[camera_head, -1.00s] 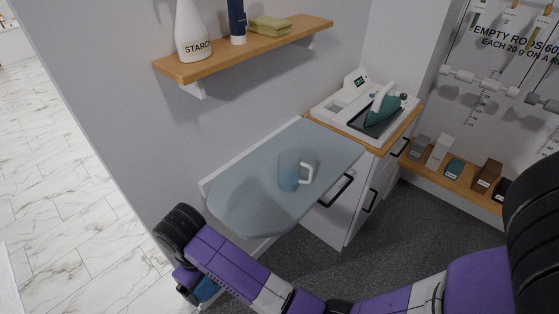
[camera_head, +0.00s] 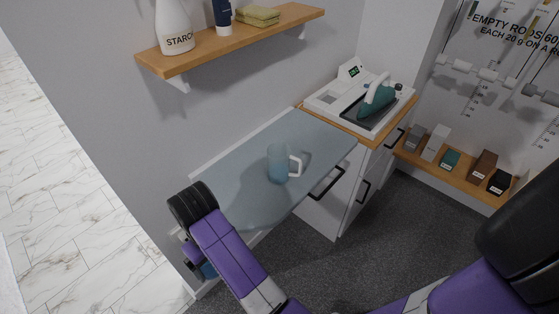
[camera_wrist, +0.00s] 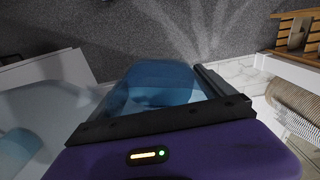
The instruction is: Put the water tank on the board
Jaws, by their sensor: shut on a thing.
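The water tank, a translucent blue container (camera_wrist: 160,82), is between the dark fingers of my gripper (camera_wrist: 175,100) in the wrist view. In the head view a bit of blue (camera_head: 208,270) shows at my gripper (camera_head: 195,256), low beside the board's near left end; my arm hides most of it. My gripper is shut on the tank. The board (camera_head: 235,190) is a pale blue-grey ironing board with a rounded near end. The board also shows pale at the left of the wrist view (camera_wrist: 60,105).
A translucent blue jug with a white handle (camera_head: 278,163) stands mid-board. A teal iron (camera_head: 377,100) rests on a white station (camera_head: 335,98) on the cabinet beyond. A wooden shelf (camera_head: 240,38) with a starch bottle (camera_head: 174,28) hangs above. The board around the jug is clear.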

